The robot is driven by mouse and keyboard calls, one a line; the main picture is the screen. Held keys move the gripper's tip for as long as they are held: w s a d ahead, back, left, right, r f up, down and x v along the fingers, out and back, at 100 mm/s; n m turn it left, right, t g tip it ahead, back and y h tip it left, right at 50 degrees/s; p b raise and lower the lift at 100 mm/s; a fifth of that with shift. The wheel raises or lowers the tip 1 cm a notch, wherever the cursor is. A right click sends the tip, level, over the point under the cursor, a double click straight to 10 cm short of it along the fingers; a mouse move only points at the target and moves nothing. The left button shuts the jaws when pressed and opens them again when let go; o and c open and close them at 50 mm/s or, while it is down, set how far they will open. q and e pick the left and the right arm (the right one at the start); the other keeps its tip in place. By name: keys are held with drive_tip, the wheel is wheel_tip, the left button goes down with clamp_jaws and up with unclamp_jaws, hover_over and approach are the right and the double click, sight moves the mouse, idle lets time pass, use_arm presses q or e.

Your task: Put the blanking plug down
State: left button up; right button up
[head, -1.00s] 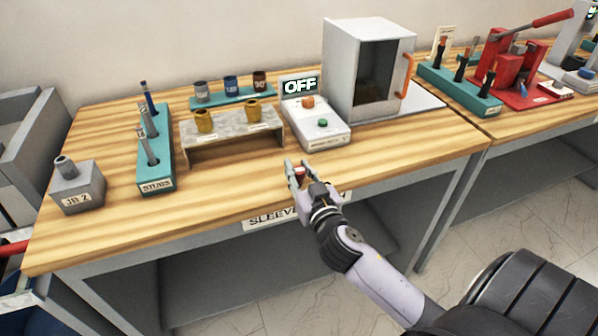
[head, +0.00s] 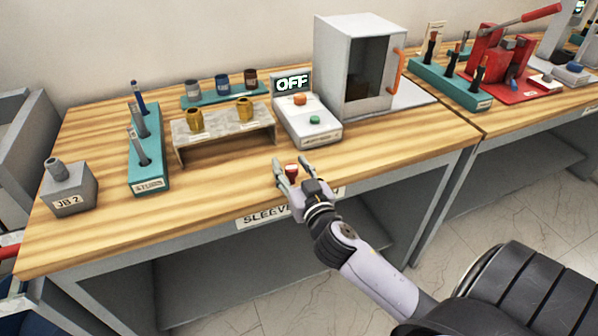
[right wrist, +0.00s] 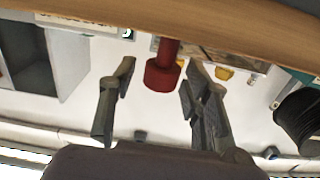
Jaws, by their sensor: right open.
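The red blanking plug (head: 291,170) stands on the wooden bench top near its front edge, behind the SLEEVE label. My right gripper (head: 292,179) is open, with one finger on each side of the plug. In the right wrist view the plug (right wrist: 163,70) shows between the two spread fingers of the gripper (right wrist: 163,83), with a gap on both sides. That view looks inverted, with the bench top (right wrist: 80,17) along its upper edge and the plug's narrower part towards it. My left gripper is not in view.
A control box with an OFF display (head: 310,122) and a grey oven-like cabinet (head: 335,65) stand behind the plug. A stand with two brass sleeves (head: 220,135), a teal stud rack (head: 150,165) and a grey JB 2 block (head: 70,190) are to the left. Bench around the plug is clear.

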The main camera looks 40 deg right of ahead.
drive_tip(key=b+v, duration=0.3)
drive_tip(key=v, duration=0.9)
drive_tip(key=s+a+f+n+g+y, duration=0.15)
drive_tip(key=f+g, duration=0.25)
drive_tip(key=f, duration=1.5)
drive_tip(key=s+a+f+n+g+y, duration=0.15)
drive_tip(key=f+g, duration=0.25)
drive_tip(key=f, duration=1.5)
drive_tip(key=s+a+f+n+g+y, duration=0.1)
drive_tip(key=s+f+g, duration=0.5)
drive_tip(key=s+f, duration=1.6)
drive_tip(key=shift+a+f+n+g, duration=0.3)
drive_tip(key=shift+a+n, duration=0.2)
drive_tip(key=shift+a, duration=0.6)
drive_tip(key=shift+o, duration=0.6)
drive_tip(key=s+f+g, duration=0.1)
drive_tip(key=s+f, duration=0.1)
drive_tip(key=s, duration=0.5)
drive_tip(key=shift+s+f+g, duration=0.15)
drive_tip(key=shift+f+g, duration=0.15)
drive_tip(key=shift+g, duration=0.1)
